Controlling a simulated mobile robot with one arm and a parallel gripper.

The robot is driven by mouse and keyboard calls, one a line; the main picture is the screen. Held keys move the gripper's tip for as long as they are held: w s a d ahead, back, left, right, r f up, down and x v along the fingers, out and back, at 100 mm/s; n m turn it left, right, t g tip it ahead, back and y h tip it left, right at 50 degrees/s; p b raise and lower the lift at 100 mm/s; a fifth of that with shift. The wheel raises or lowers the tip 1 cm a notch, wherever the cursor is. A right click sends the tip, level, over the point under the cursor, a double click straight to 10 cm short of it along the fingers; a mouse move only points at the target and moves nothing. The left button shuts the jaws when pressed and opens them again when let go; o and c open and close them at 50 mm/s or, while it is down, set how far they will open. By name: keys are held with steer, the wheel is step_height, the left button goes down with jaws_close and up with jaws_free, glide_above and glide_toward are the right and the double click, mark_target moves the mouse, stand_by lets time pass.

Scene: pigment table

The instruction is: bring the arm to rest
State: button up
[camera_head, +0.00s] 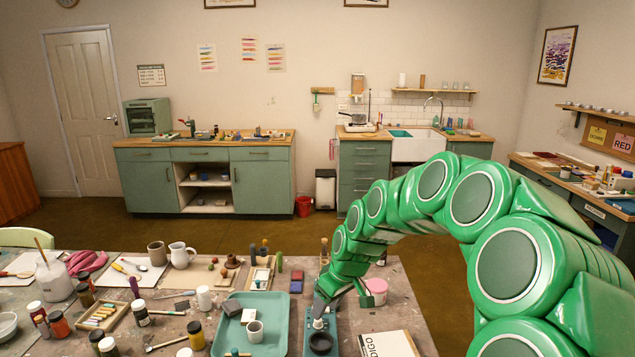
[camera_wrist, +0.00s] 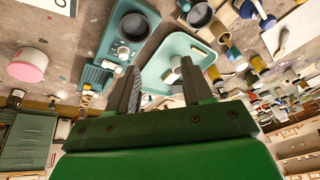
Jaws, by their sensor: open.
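My green arm reaches in from the right in the head view and bends down to the front table. My gripper (camera_head: 322,300) points down by the back end of a teal device (camera_head: 321,325) with a dark round dish. In the wrist view my gripper (camera_wrist: 160,78) has its two dark fingers apart, with nothing held between them. The teal device (camera_wrist: 108,52) and the teal tray (camera_wrist: 152,74) show beyond the fingertips. I cannot tell whether a fingertip touches the device.
A pink tub (camera_head: 376,290) stands close on the right, a booklet (camera_head: 388,345) in front. Jars and tools crowd the left. The air above the table is clear.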

steer(key=s+d+r+m+g+h, duration=0.1)
steer(key=s+d+r+m, duration=0.1)
steer(key=s, duration=1.1)
steer(key=s+d+r+m+g+h, duration=0.1)
steer(key=s+d+r+m, duration=0.2)
steer(key=s, duration=1.1)
steer(key=s+d+r+m+g+h, duration=0.1)
steer(key=s+d+r+m, duration=0.2)
steer(key=s+d, duration=0.4)
steer(key=s+m, duration=0.1)
steer(key=s, duration=0.6)
steer(key=shift+d, duration=0.35)
steer(key=shift+s, duration=0.1)
